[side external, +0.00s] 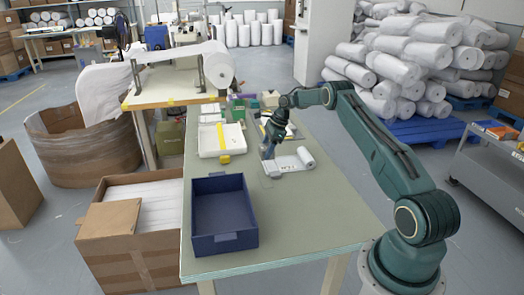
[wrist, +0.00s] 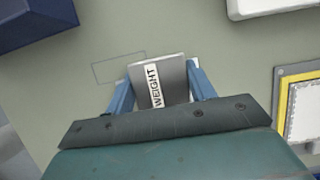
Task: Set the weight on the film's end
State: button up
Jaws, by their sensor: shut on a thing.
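The weight (wrist: 175,80) is a grey block with a white "WEIGHT" label, and it sits between the two blue fingers of my gripper (wrist: 160,92) in the wrist view. My gripper is shut on it. In the side view my gripper (side external: 268,154) is low over the green table, at the left end of the film. The film (side external: 287,163) is a white strip leading from a small white roll (side external: 305,157) on the right. The weight is small in the side view, and I cannot tell whether it touches the film or table.
A faint rectangular outline (wrist: 118,68) is on the table beside the weight. A dark blue bin (side external: 222,212) stands at the table's front left. A white tray (side external: 221,139) and a yellow tape measure-like item (side external: 224,159) lie behind it. The table's front right is clear.

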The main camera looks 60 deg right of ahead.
jog(key=shift+f, duration=0.1)
jog(key=shift+f, duration=1.85)
jog(key=shift+f, duration=0.1)
jog(key=o, duration=1.3)
jog(key=shift+f, duration=0.1)
jog(key=v, duration=1.2)
jog(key=shift+a+r, duration=0.1)
jog(key=shift+r, duration=0.1)
